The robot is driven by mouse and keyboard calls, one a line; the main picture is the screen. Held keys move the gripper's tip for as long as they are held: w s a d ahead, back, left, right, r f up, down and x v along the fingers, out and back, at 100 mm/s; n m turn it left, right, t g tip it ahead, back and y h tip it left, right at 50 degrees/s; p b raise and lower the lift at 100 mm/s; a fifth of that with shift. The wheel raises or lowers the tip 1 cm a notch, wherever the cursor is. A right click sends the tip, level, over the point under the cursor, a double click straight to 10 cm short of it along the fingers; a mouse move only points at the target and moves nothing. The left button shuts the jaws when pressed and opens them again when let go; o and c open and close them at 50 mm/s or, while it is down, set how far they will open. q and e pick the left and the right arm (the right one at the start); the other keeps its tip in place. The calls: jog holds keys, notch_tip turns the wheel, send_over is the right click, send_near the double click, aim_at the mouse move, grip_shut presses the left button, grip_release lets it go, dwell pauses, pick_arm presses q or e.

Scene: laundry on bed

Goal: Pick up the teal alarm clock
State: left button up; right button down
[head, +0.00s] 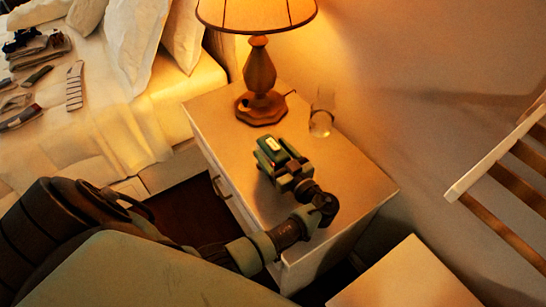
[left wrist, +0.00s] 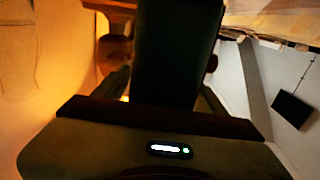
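The teal alarm clock (head: 270,152) is at the middle of the nightstand in the head view, in front of the lamp. My left gripper (head: 283,160) reaches over the nightstand from the front, with its fingers along the clock's sides. In the left wrist view a large dark block, the clock (left wrist: 178,55), fills the space between the fingers, which look closed on it. The gripper hides part of the clock. I cannot tell whether the clock touches the tabletop. My right gripper is not in view.
A lit lamp (head: 259,80) stands behind the clock on the nightstand (head: 350,190). A clear glass (head: 321,122) stands to the right of the lamp. The bed (head: 115,125) with folded laundry is at the left. A slatted wooden piece (head: 500,165) is at the right.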

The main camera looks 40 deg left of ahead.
pick_arm(q)
grip_shut()
jog(key=shift+r, duration=0.15)
